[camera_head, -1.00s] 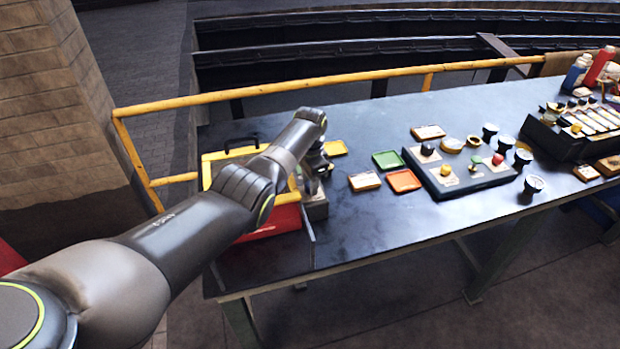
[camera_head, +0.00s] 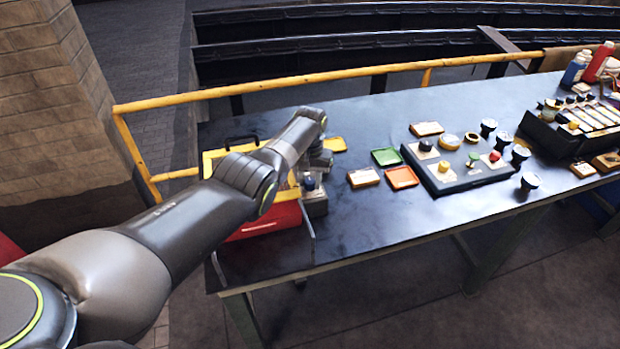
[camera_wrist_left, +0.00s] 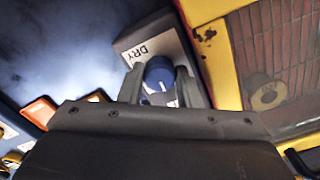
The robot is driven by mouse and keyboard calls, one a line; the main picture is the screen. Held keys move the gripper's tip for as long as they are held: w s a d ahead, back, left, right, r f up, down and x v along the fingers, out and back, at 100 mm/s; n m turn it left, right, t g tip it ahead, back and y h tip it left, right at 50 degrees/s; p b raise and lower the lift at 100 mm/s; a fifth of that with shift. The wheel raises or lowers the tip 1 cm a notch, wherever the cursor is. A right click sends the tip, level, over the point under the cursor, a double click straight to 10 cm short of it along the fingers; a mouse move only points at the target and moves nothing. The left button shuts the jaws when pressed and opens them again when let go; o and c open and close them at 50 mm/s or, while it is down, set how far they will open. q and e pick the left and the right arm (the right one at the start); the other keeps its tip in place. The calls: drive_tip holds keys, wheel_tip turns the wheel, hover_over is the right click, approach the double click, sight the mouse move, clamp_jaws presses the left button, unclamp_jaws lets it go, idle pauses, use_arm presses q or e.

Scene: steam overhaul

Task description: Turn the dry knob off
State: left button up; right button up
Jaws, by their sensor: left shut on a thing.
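The dry knob (camera_wrist_left: 158,72) is a round blue knob on a small grey box with a white label reading "DRY" (camera_wrist_left: 140,50). It also shows in the head view (camera_head: 309,183), on top of the box (camera_head: 315,207) at the table's left end. My left gripper (camera_wrist_left: 160,82) has a finger on each side of the knob and is shut on it. In the head view my left gripper (camera_head: 320,160) is partly hidden behind its own wrist, beside the knob. A pale mark shows on the knob, but its exact setting is hard to read. My right gripper is out of view.
Orange (camera_head: 402,178) and green (camera_head: 386,157) trays and a control panel (camera_head: 458,178) lie to the right. A yellow railing (camera_head: 280,90) runs behind the table.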

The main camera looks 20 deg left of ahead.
use_arm(q)
drive_tip(key=shift+w+r+n, duration=0.15)
drive_tip(key=shift+n, duration=0.35)
drive_tip(key=o, duration=1)
drive_tip(key=shift+c, duration=0.2)
drive_tip(key=shift+m, duration=0.3)
